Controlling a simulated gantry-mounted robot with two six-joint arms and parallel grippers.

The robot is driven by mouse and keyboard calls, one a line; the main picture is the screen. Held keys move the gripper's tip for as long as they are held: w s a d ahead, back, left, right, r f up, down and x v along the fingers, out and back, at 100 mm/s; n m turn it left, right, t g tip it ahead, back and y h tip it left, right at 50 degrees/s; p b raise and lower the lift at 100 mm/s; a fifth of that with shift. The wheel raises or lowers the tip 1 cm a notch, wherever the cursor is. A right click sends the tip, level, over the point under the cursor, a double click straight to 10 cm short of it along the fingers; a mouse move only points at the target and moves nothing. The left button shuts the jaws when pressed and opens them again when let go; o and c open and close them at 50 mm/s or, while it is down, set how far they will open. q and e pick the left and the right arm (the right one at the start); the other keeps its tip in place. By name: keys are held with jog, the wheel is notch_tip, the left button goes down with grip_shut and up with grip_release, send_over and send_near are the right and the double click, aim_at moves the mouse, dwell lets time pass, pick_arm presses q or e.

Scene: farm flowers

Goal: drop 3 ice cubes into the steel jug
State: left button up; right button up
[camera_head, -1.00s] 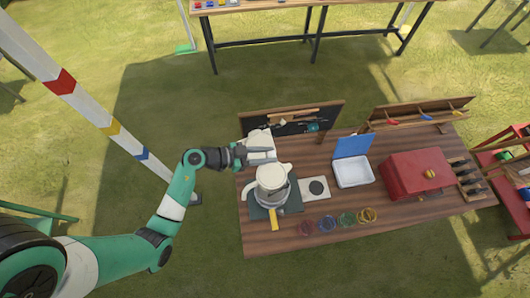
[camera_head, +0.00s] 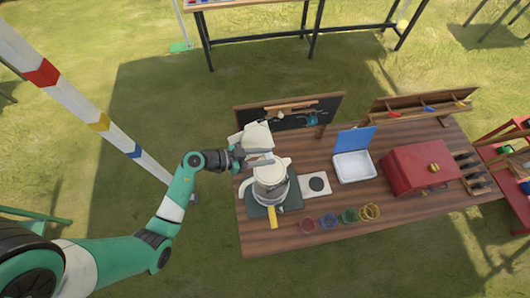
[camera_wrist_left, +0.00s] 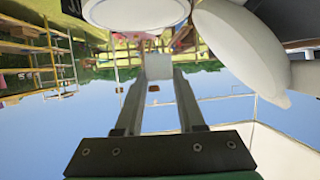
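A pale steel jug (camera_head: 270,190) with a white rounded top and a handle on its left stands on a dark green mat at the left of the wooden table. My left gripper (camera_head: 268,160) is just behind the jug's top, its fingers pointing right. In the left wrist view, my left gripper (camera_wrist_left: 157,72) has its fingers closed on a small pale cube (camera_wrist_left: 158,67), apparently an ice cube. Large white rounded surfaces stand close by in that view. The inside of the jug is hidden. My right gripper is not in view.
A white box (camera_head: 354,167) with a raised blue lid stands mid-table, its contents unclear. A red box (camera_head: 415,168) is right of it. A white block-shaped thing (camera_head: 257,135) is behind the gripper, near the black board (camera_head: 300,112).

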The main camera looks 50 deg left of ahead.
pick_arm(q)
jog(key=o, duration=0.5)
jog(key=shift+c, duration=0.2)
jog(key=p+v, duration=0.1)
jog(key=v, duration=1)
jog(key=shift+s, duration=0.25)
jog(key=shift+a, duration=0.1)
